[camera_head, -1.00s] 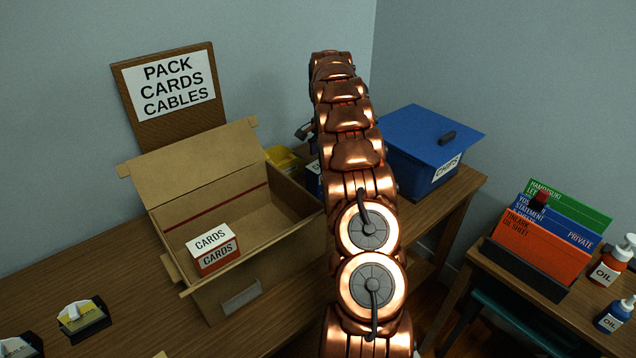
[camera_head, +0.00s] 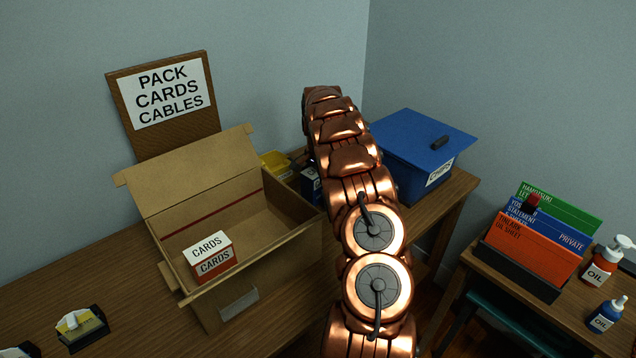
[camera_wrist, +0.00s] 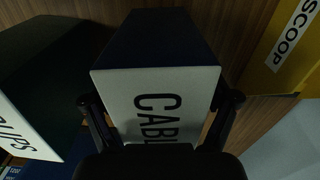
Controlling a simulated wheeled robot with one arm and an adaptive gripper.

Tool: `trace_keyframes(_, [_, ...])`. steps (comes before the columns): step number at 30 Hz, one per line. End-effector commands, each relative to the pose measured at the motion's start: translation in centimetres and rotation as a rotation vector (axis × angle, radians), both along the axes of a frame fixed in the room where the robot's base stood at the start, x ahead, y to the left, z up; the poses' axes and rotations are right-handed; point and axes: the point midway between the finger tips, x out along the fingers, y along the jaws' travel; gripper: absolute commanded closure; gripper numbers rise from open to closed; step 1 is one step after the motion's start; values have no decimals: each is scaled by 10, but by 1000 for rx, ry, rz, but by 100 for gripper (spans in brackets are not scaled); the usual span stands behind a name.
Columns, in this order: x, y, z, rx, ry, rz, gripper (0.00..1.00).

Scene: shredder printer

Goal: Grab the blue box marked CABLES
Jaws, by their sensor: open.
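The blue box marked CABLES (camera_wrist: 157,95) is in the middle of the wrist view, with a white label face reading "CABL" and dark blue sides. My gripper (camera_wrist: 160,108) is open, with one finger on each side of the box; whether the fingers touch it I cannot tell. The lower part of the label is hidden by my gripper. In the head view only a sliver of the blue box (camera_head: 311,186) shows behind my arm, and my gripper is hidden there.
The open carton (camera_head: 262,250) with a CARDS box (camera_head: 212,258) stands left of my arm. A side table (camera_head: 480,262) holds folders and oil bottles.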

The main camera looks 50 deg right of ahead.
Motion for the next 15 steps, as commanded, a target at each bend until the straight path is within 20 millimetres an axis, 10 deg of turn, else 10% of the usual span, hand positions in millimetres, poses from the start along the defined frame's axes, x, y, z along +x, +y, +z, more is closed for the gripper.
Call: trace_keyframes(15, [0, 0, 0, 1, 1, 0, 54])
